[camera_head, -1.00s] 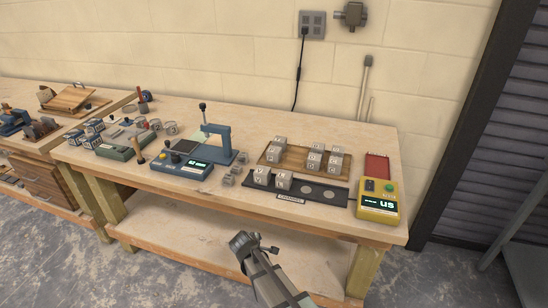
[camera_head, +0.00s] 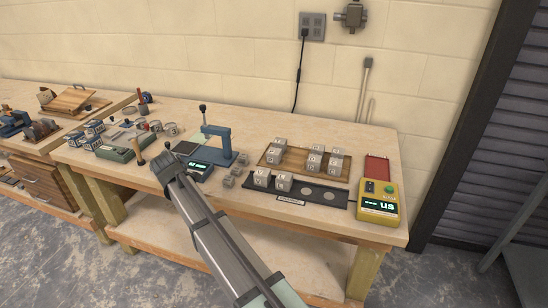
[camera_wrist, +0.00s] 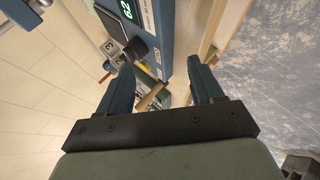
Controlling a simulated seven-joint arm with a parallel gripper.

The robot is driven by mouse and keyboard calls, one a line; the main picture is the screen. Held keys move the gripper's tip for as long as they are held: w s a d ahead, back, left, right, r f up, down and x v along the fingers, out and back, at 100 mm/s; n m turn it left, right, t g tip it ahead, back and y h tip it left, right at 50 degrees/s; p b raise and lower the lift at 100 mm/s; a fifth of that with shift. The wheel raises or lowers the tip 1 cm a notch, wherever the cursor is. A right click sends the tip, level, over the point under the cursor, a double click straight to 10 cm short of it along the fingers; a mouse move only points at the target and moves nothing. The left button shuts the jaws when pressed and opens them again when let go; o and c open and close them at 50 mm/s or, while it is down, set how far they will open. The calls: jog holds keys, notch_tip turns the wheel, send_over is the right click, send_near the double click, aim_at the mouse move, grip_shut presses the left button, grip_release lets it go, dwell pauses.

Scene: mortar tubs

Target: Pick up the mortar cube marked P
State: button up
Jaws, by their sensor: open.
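Grey mortar cubes stand in groups on the bench. Several cubes (camera_head: 314,163) are on a wooden tray (camera_head: 270,160), and two cubes (camera_head: 283,182) are on a black strip (camera_head: 340,198). The face marks are too small to read, so I cannot tell which cube is P. My gripper (camera_head: 163,163) is over the bench's front edge near the press, left of all these cubes. In the wrist view its two dark blue fingers (camera_wrist: 161,75) are apart with nothing held between them.
The blue press (camera_head: 220,145) with its display box (camera_head: 200,172) stands close to my gripper. A green case (camera_head: 118,150), blue-and-grey blocks (camera_head: 92,129) and a wooden-handled tool (camera_head: 140,155) are to the left. A yellow meter (camera_head: 378,203) stands at the right end.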

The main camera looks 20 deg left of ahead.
jog(key=w+r+m+g+y, duration=0.15)
jog(key=w+r+m, duration=0.3)
jog(key=r, duration=0.55)
jog(key=w+r+m+g+y, duration=0.1)
jog(key=w+r+m+g, duration=0.15)
jog(key=w+r, duration=0.6)
jog(key=n+g+h, duration=0.4)
send_near(274, 151)
jog(key=x, duration=1)
jog(key=shift+f, duration=0.15)
jog(key=c, duration=0.9)
